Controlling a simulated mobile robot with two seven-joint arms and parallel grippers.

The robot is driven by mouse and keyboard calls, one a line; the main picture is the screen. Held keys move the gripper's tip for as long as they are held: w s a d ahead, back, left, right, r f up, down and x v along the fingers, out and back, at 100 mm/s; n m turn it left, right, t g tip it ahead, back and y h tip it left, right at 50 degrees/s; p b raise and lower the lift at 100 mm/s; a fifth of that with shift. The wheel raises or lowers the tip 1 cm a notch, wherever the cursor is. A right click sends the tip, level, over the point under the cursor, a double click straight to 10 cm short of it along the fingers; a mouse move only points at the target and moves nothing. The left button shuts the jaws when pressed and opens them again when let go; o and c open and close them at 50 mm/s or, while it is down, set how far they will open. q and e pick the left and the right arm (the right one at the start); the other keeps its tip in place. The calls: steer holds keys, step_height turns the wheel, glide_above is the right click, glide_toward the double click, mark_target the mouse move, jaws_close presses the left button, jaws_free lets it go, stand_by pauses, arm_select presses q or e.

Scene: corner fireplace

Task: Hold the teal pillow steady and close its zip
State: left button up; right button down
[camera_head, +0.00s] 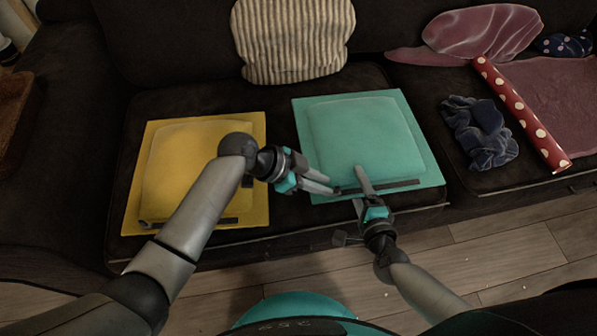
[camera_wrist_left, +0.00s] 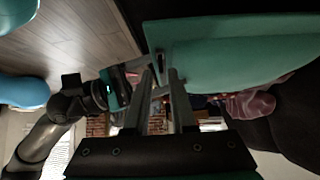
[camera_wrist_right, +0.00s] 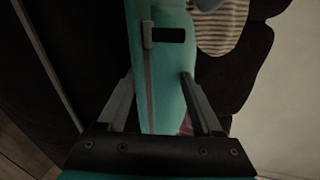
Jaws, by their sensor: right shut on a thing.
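The teal pillow (camera_head: 365,135) lies flat on the sofa seat, with a dark zip strip (camera_head: 400,184) along its front edge. My left gripper (camera_head: 332,188) is at the left end of that strip, its fingers a little apart. In the left wrist view its fingertips (camera_wrist_left: 160,72) are close beside the teal edge (camera_wrist_left: 220,60), with no clear hold. My right gripper (camera_head: 359,172) is at the pillow's front middle, shut on the pillow. In the right wrist view a grey zip line with a slider (camera_wrist_right: 148,36) and dark tab runs along the teal fabric between its fingers (camera_wrist_right: 157,85).
A yellow pillow (camera_head: 185,165) lies to the left, under my left arm. A striped cushion (camera_head: 292,40) leans behind. A dark blue cloth (camera_head: 480,130), a red dotted roll (camera_head: 520,112) and pink fabric (camera_head: 485,30) are to the right. The wooden floor (camera_head: 490,255) is in front.

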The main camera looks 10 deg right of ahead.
arm_select(q)
steer(key=v, duration=0.7)
steer(key=shift+a+r, duration=0.3)
arm_select(e)
steer(key=shift+s+f, duration=0.15)
steer(key=shift+f, duration=0.1)
steer(key=shift+c, duration=2.4)
jaws_free()
steer(key=o, duration=0.4)
steer(key=shift+r, duration=0.1)
steer(key=shift+o, duration=0.4)
steer(key=shift+r, duration=0.1)
